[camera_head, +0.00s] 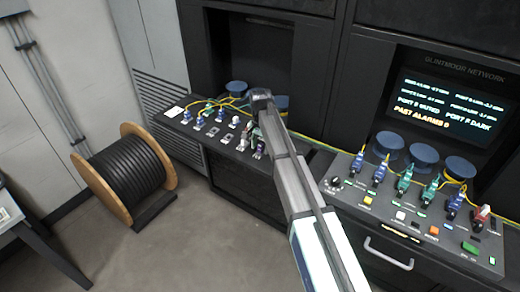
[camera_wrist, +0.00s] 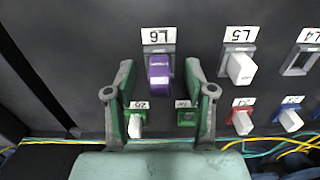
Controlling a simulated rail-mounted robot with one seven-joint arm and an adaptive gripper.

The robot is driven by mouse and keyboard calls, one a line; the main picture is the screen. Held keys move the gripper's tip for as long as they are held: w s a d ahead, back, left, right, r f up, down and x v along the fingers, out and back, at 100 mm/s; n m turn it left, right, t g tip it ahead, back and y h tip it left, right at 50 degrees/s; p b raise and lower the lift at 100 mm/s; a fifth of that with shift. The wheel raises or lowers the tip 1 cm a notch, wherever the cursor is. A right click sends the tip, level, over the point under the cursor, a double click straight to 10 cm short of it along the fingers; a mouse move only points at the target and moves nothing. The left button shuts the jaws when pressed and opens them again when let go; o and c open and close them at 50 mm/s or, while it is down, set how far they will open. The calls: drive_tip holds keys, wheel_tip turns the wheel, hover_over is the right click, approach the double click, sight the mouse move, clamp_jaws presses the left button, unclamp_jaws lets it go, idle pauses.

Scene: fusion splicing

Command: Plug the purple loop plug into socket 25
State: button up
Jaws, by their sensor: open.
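The purple loop plug (camera_wrist: 159,75) sits in the socket labelled L6 in the wrist view, and it also shows in the head view (camera_head: 259,150). My gripper (camera_wrist: 158,66) is open, with one green finger on each side of the purple plug and visible gaps to it. Below it are two green-framed sockets. The left one holds a white plug (camera_wrist: 137,122). The right one (camera_wrist: 186,116) looks empty, partly beside my right finger. Their small upside-down labels are hard to read, so I cannot be sure which is socket 25.
A white plug (camera_wrist: 240,68) stands in L5, and L4 (camera_wrist: 300,61) is empty. Red (camera_wrist: 242,120) and blue (camera_wrist: 288,119) sockets hold plugs at lower right. Yellow and green cables run along the panel's bottom. A console (camera_head: 420,215) with several plugs stands at right.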

sight(261, 145)
drive_tip(key=shift+c, duration=0.3)
idle(0.6)
clamp_jaws()
drive_tip(key=shift+r, duration=0.15)
drive_tip(key=shift+r+p, duration=1.65)
drive_tip(key=shift+r, duration=1.25)
